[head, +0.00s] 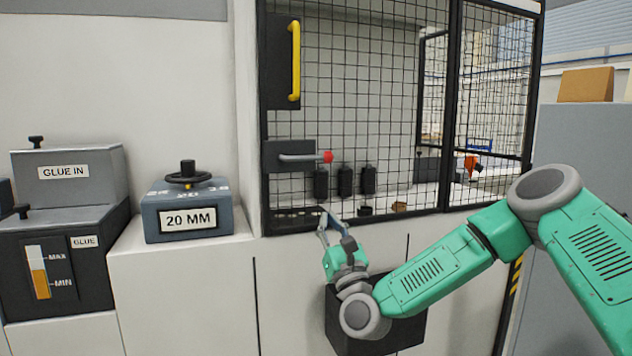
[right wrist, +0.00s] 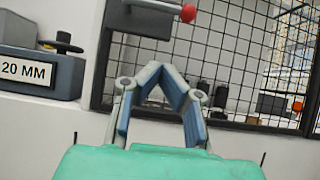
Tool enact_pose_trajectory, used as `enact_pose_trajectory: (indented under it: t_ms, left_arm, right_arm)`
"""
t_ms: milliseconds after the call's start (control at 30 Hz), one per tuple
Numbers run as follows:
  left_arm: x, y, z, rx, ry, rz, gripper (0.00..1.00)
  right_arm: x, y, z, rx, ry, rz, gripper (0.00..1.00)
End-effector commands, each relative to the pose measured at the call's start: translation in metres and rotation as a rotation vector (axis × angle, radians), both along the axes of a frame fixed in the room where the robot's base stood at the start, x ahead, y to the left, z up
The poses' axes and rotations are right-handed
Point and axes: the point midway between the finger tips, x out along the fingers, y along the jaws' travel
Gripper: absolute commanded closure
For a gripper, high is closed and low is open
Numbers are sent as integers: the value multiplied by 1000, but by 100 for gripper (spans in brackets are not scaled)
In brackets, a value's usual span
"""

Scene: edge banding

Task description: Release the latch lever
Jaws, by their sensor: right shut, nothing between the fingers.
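The latch lever (head: 300,157) is a grey horizontal handle with a red knob (head: 328,157) at its right end. It is mounted on a dark plate (head: 274,156) at the left edge of the mesh door. In the right wrist view the red knob (right wrist: 188,13) shows at the top. My right gripper (head: 324,217) is below the lever, near the bottom rail of the door, apart from the lever. In the right wrist view its fingertips (right wrist: 162,72) meet with nothing between them. My left gripper is in neither view.
A black mesh door (head: 370,90) with a yellow handle (head: 294,60) stands above the lever. A 20 MM gauge box (head: 186,210) and glue unit (head: 60,260) stand to the left. A dark bin (head: 400,330) sits behind my right wrist, below the door.

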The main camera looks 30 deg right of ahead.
Motion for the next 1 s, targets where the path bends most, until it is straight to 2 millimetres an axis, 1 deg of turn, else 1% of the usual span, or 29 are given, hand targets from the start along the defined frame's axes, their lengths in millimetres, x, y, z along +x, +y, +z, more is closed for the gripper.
enact_pose_trajectory:
  t_ms: [167,500,567,600,700,800,1000]
  left_arm:
    - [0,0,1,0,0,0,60]
    - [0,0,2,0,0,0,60]
    - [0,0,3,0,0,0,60]
    - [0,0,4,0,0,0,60]
    - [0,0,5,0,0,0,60]
    - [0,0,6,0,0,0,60]
    - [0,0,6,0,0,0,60]
  right_arm:
    - [15,-6,11,-1,-3,-1,100]
    - [73,-17,52,-4,-2,-2,100]
    - [82,-19,59,-4,-2,-1,100]
    - [82,-18,67,-2,-3,0,100]
    - [83,-19,81,-2,-2,0,100]
    - [85,-21,89,0,-1,-1,100]
    - [87,-23,93,1,2,-1,100]
